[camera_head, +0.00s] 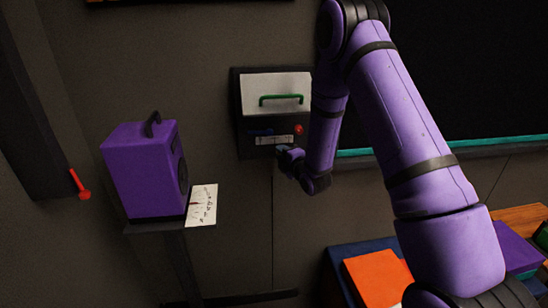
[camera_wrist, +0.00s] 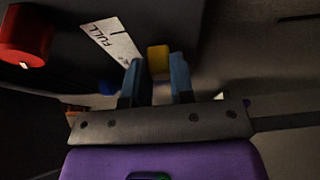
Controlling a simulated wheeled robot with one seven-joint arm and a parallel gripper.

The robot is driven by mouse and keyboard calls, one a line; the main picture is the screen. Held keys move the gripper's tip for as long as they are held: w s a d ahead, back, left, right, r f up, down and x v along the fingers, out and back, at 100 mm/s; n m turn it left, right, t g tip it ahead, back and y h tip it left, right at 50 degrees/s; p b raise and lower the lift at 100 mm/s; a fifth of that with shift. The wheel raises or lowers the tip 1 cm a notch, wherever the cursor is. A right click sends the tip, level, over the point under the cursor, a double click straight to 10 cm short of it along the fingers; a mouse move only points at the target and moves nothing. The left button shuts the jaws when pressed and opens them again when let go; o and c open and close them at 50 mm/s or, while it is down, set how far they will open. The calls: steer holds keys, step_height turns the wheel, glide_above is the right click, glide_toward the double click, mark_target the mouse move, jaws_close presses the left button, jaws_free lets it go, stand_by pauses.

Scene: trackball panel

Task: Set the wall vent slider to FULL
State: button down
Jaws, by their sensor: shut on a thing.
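The wall vent panel (camera_head: 241,140) is a dark box on the wall with a white scale strip (camera_head: 270,140) low on it. In the wrist view the strip (camera_wrist: 112,38) reads FULL, beside a dark mark. A yellow slider knob (camera_wrist: 158,57) stands between the blue fingertips of my gripper (camera_wrist: 156,78), which is shut on it. The knob is close to the end of the strip. In the head view my gripper (camera_head: 287,154) is at the panel's lower edge and the yellow knob cannot be made out.
A red knob (camera_head: 299,129) sits above the strip, and it also shows in the wrist view (camera_wrist: 27,35). A green handle (camera_head: 281,98) is on the panel's white upper face. A purple box (camera_head: 145,175) stands on a small shelf to the left.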

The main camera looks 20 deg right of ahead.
steer(key=shift+s+d, duration=0.25)
steer(key=shift+d, duration=0.7)
steer(key=shift+s+d, duration=0.2)
steer(key=shift+d, duration=0.75)
steer(key=c, duration=1)
jaws_free()
steer(key=shift+d, duration=0.1)
steer(key=shift+o, duration=0.2)
steer(key=shift+s, duration=0.1)
steer(key=s+d, duration=0.2)
steer(key=s, duration=0.8)
steer(key=shift+s, duration=0.2)
